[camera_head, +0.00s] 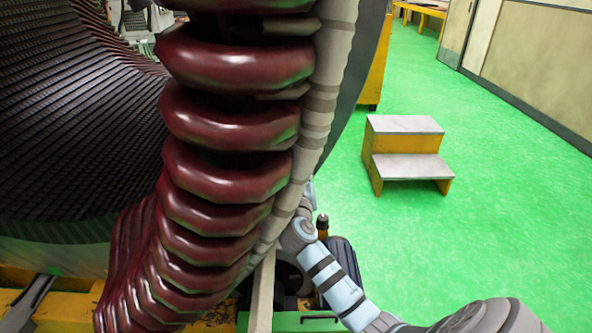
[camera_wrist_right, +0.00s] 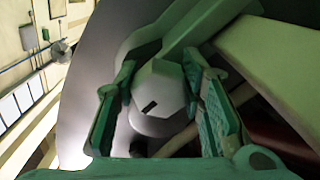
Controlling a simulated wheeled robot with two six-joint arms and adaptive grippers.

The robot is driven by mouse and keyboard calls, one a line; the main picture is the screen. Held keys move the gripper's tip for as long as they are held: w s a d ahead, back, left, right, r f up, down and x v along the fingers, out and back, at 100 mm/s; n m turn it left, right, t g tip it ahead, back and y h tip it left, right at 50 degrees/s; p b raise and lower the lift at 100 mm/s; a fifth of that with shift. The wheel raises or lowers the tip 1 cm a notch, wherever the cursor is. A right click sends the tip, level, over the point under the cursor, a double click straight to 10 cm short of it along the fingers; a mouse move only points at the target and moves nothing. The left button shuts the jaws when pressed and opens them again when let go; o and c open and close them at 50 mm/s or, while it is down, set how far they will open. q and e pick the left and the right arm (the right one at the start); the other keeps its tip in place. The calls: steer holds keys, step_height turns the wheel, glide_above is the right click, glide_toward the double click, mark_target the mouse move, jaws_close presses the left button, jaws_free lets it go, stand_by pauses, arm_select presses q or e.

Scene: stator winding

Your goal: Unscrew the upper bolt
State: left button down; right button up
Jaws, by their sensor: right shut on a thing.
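A grey hexagonal bolt (camera_wrist_right: 158,88) with a dark slot-like mark on its head sits on a grey round part in the right wrist view. My right gripper (camera_wrist_right: 163,98) has its two green fingers on either side of the bolt head, shut on it. Whether this is the upper bolt cannot be told from this view. In the head view my right arm reaches in from the lower right, and its gripper end is hidden behind the coils. My left gripper is not in view.
Large dark red winding coils (camera_head: 225,180) and a ribbed dark stator core (camera_head: 70,110) fill the left of the head view. A yellow-and-grey step stool (camera_head: 405,141) stands on the open green floor (camera_head: 500,210). A pale beam (camera_wrist_right: 275,70) lies close right of the gripper.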

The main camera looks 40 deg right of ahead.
steer(key=o, duration=1.2)
steer(key=shift+c, duration=0.2)
steer(key=shift+s+a, duration=0.1)
steer(key=v, duration=1.1)
steer(key=shift+s+a, duration=0.3)
steer(key=shift+f, duration=0.1)
